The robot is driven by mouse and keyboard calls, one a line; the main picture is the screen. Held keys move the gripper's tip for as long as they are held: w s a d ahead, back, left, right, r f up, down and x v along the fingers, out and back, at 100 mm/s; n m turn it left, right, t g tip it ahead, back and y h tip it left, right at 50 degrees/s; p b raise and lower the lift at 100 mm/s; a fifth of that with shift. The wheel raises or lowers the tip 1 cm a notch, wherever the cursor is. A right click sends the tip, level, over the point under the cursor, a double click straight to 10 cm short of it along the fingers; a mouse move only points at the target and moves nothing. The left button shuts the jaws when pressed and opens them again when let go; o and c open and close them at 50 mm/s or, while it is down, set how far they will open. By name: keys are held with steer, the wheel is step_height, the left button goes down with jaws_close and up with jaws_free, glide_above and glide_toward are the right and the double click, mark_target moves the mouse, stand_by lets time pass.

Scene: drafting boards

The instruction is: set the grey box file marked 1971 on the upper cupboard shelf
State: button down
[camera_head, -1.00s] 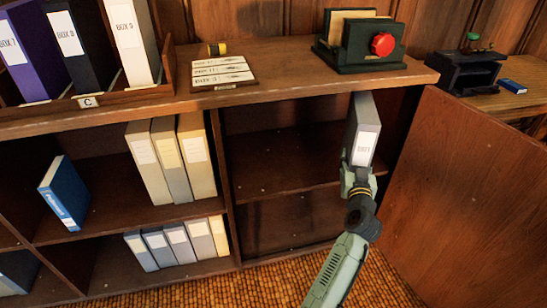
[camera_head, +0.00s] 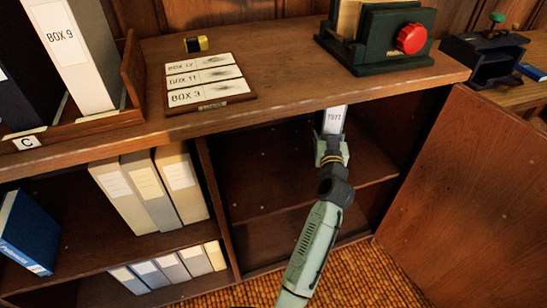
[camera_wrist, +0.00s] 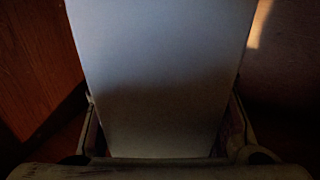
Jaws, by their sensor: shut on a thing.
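The grey box file (camera_head: 334,120) is held upright in my gripper (camera_head: 331,150), just inside the open cupboard. Its label faces out, but the figures are too small to read surely. Its upper part is hidden behind the cupboard's top edge. In the wrist view the grey box file (camera_wrist: 160,75) fills the middle, between the fingers of my gripper (camera_wrist: 165,150), which are shut on it. The upper cupboard shelf (camera_head: 260,200) lies below and around it, with bare board to the left. I cannot tell whether the file touches the shelf.
The cupboard door (camera_head: 465,190) stands open at the right. A divider (camera_head: 217,205) separates the cupboard from shelves of box files (camera_head: 182,183) at the left. The cupboard top (camera_head: 290,92) overhangs close above my gripper. A dark green holder with a red knob (camera_head: 411,39) stands on top.

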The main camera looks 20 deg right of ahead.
steer(key=a+p, duration=0.4)
steer(key=a, duration=1.2)
step_height(320, 180, down, 6)
steer(key=shift+s+a+f, duration=0.25)
steer(key=shift+s+a, duration=0.05)
steer(key=shift+a, duration=0.15)
steer(key=shift+f, duration=0.1)
steer(key=c, duration=0.7)
jaws_free()
steer(key=shift+f, duration=0.2)
steer(key=shift+c, duration=0.2)
steer(key=shift+r+p, duration=0.15)
steer(key=shift+p, duration=0.15)
